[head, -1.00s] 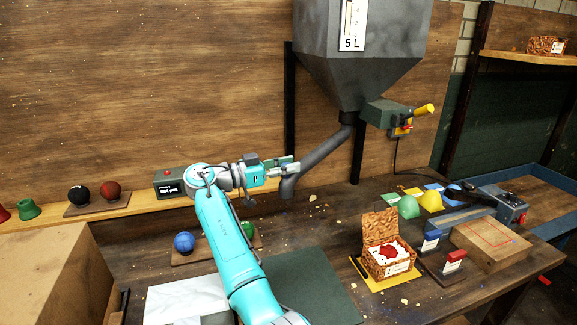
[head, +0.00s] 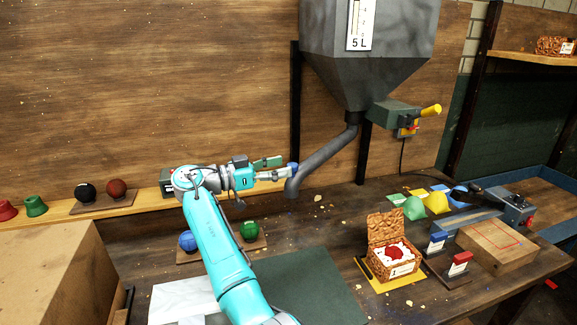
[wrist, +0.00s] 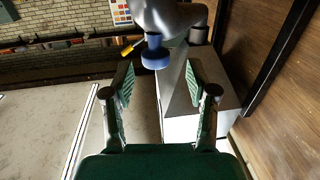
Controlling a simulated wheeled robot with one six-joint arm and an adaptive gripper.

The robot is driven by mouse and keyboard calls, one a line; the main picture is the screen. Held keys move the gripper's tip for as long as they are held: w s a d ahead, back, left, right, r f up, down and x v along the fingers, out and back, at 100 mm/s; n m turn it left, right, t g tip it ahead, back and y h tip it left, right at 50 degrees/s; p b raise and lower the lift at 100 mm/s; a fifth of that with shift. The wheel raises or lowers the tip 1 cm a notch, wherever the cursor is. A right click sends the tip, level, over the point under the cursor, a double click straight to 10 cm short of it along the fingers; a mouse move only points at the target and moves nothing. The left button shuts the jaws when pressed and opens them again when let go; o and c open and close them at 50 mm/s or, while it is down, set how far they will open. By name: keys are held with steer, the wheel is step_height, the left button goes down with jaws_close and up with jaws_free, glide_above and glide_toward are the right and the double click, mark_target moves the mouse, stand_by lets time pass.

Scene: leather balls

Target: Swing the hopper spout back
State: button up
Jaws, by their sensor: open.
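The hopper (head: 365,75) is a grey metal funnel marked 5 L. Its spout (head: 325,157) is a grey pipe slanting down to the left, its bent end over the wooden bench. A blue knob (head: 293,168) sits at the spout's lower end; it also shows in the wrist view (wrist: 155,55). My gripper (head: 276,168) is open and empty, just left of the knob. In the wrist view my two fingers (wrist: 163,100) are spread, with the knob beyond their tips and between their lines.
A basket box (head: 390,240) stands on the bench at right, beside a wooden block (head: 497,246). Blue and green balls (head: 250,230) lie on a stand near my arm. A green box with a yellow handle (head: 405,115) hangs by the hopper's neck.

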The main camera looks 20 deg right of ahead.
steer(key=s+a, duration=0.1)
steer(key=a, duration=0.7)
steer(key=shift+a, duration=0.15)
steer(key=shift+s, duration=0.1)
